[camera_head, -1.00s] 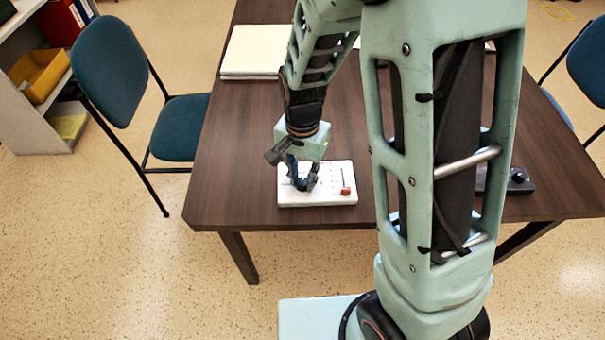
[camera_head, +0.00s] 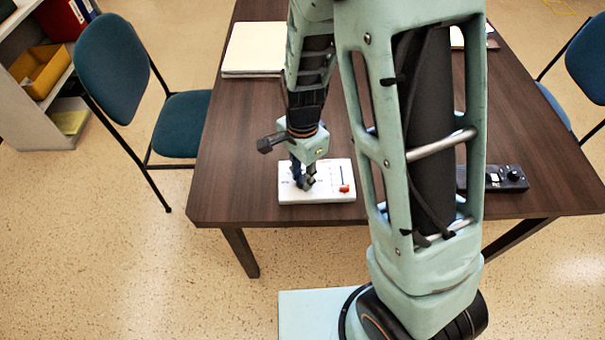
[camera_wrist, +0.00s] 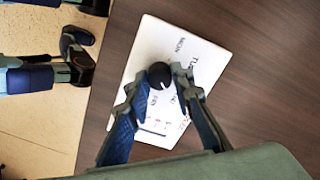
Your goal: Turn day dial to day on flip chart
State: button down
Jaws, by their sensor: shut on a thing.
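A white panel (camera_head: 325,196) lies on the dark table near its front edge; it also fills the middle of the wrist view (camera_wrist: 150,50). Its black round day dial (camera_wrist: 159,74) stands between my fingertips, with printed day names around it, MON and TUE among them. My gripper (camera_head: 305,184) points down over the left part of the panel and is shut on the dial. In the wrist view my fingertips (camera_wrist: 163,80) touch the dial's sides. Which day its mark points to I cannot tell. I cannot make out a written day on any flip chart.
A red-orange control (camera_head: 344,188) sits at the panel's right. A black device with a knob (camera_head: 506,178) lies farther right, partly behind my arm. A white pad (camera_head: 252,50) lies at the back left. A blue chair (camera_head: 185,122) stands left of the table.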

jog(key=c, duration=1.7)
grip_release()
notch_tip(320, 180, up, 12)
jog(key=shift+r, duration=0.1)
